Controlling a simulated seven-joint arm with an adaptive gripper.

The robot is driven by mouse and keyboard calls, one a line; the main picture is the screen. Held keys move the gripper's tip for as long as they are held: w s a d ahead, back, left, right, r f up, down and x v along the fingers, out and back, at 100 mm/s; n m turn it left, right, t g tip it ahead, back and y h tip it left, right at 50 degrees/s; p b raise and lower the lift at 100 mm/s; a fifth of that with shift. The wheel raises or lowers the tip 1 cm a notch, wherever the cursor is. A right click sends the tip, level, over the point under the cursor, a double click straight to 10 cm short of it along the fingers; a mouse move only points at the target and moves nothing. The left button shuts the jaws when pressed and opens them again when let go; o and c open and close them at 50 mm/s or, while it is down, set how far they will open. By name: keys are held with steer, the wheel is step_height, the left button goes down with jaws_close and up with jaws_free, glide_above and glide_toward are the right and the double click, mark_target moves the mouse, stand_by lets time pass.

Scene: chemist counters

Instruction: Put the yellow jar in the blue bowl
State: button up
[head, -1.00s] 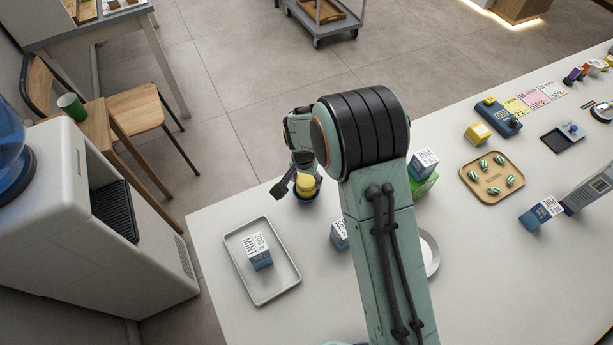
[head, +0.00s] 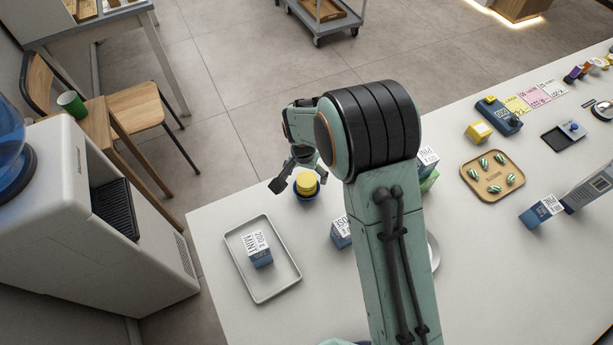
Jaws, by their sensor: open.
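The yellow jar (head: 306,182) sits in the small dark blue bowl (head: 308,197) near the far left part of the counter. Only the bowl's near rim and side show around the jar. My gripper (head: 299,180) is open, with its dark fingers spread above and around the jar. One finger reaches to the left of the jar and the other is partly hidden behind it and my arm. The jar appears to rest in the bowl, apart from the fingers.
A grey tray (head: 289,286) with a blue and white box (head: 258,250) lies at the near left. Another box (head: 340,232) stands beside my arm. A white plate (head: 434,255) is partly hidden by my arm. A tan tray (head: 466,180) with striped candies lies right.

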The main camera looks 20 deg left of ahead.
mark_target(304, 186)
step_height(304, 186, up, 10)
steer(key=s, duration=0.2)
steer(key=s+d+r, duration=0.1)
steer(key=d+r, duration=0.3)
steer(key=d, duration=0.2)
steer(key=s+d+r+g, duration=0.1)
steer(key=s+d+r, duration=0.1)
steer(key=s+d, duration=0.6)
steer(key=s+d+r+n+g, duration=0.1)
steer(key=s+d+r, duration=0.1)
steer(key=s+d, duration=0.5)
steer(key=s, duration=0.5)
steer(key=shift+d+y, duration=0.4)
steer(key=shift+s, duration=0.1)
